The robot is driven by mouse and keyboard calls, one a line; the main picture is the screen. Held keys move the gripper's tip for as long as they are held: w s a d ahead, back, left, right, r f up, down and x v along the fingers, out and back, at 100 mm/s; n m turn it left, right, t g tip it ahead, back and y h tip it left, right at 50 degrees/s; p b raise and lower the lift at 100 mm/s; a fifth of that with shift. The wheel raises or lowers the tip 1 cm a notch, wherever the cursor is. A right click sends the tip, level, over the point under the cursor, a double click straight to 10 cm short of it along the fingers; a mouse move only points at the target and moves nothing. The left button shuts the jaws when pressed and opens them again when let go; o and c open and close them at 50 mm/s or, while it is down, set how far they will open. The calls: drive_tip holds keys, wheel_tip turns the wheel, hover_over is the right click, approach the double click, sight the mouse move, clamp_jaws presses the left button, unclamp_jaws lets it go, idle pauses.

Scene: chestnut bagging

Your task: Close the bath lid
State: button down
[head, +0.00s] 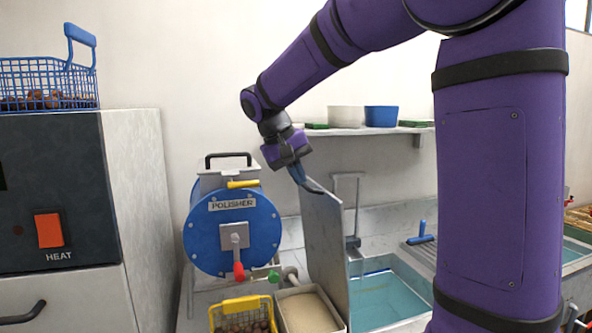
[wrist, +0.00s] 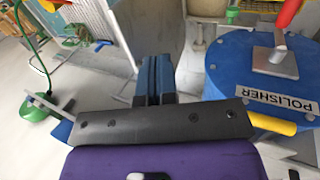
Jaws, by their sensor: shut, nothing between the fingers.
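The bath lid (head: 326,250) is a grey panel standing nearly upright at the left side of the bath (head: 385,297), which holds blue-green water. The bath is open. My gripper (head: 302,182) is at the lid's top left edge in the head view, with its blue fingers pointing down and right. A dark curved piece shows at the fingertips against the lid's top; whether the fingers touch the lid, I cannot tell. In the wrist view my gripper (wrist: 153,65) has its fingers together with nothing between them.
The blue polisher (head: 233,230) stands left of the lid and also shows close by in the wrist view (wrist: 255,75). A yellow basket (head: 242,303) and a sand-coloured tray (head: 308,308) sit below it. A shelf (head: 365,131) with tubs hangs behind.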

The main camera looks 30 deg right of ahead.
sight(334, 214)
drive_tip(key=shift+s+d+f, duration=0.3)
drive_tip(key=shift+d+f, duration=0.55)
drive_tip(key=shift+d, duration=0.25)
drive_tip(key=shift+s+d+f, duration=0.35)
drive_tip(key=shift+d+f, duration=0.55)
drive_tip(key=shift+d, duration=0.15)
drive_tip(key=shift+s+d+f, duration=0.3)
drive_tip(key=shift+d+f, duration=0.55)
drive_tip(key=shift+d, duration=0.25)
drive_tip(key=shift+d, duration=0.1)
